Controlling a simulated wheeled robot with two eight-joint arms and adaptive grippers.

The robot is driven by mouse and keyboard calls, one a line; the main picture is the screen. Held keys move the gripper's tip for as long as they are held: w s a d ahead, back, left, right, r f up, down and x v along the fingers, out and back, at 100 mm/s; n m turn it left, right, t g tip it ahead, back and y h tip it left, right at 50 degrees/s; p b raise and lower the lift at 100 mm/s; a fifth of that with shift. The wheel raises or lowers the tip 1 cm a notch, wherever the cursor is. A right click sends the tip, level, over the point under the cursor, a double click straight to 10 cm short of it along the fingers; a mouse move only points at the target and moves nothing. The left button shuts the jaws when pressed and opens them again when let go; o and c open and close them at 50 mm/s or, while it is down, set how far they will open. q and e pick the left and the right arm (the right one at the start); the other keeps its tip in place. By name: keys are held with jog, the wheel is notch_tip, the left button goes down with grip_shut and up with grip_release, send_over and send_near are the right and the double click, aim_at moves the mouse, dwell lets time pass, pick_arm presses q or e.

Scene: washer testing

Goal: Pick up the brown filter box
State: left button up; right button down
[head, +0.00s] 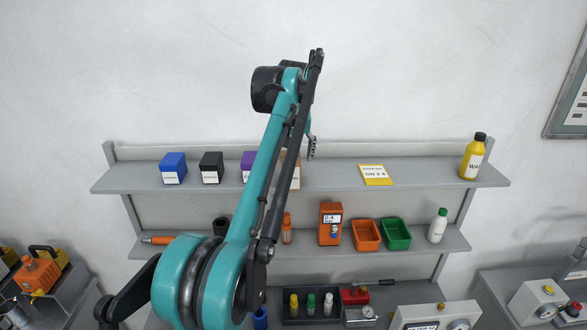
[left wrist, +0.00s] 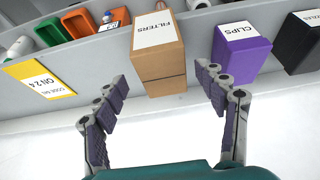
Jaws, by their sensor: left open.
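The brown filter box (left wrist: 158,60), labelled FILTERS, stands on the upper shelf. In the left wrist view, which is upside down, it sits between the two fingers of my left gripper (left wrist: 161,77), a little beyond their tips. The fingers are spread wide, empty and apart from the box. In the head view my left arm hides most of the box, leaving a brown sliver (head: 296,181) beside the arm. My left gripper (head: 311,147) shows there only in part, above the shelf at the box. My right gripper is not in view.
A purple CLIPS box (left wrist: 241,48) stands beside the filter box, with a black box (head: 211,166) and a blue box (head: 173,166) further left. A yellow sign (head: 375,175) lies to the right. A yellow bottle (head: 472,157) stands at the shelf's right end.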

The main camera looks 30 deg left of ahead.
pick_arm(q)
jog(key=shift+x, duration=0.9)
jog(key=p+x, duration=0.1)
jog(key=x, duration=0.4)
jog(key=shift+s+a, duration=0.1)
jog(key=c, duration=1.4)
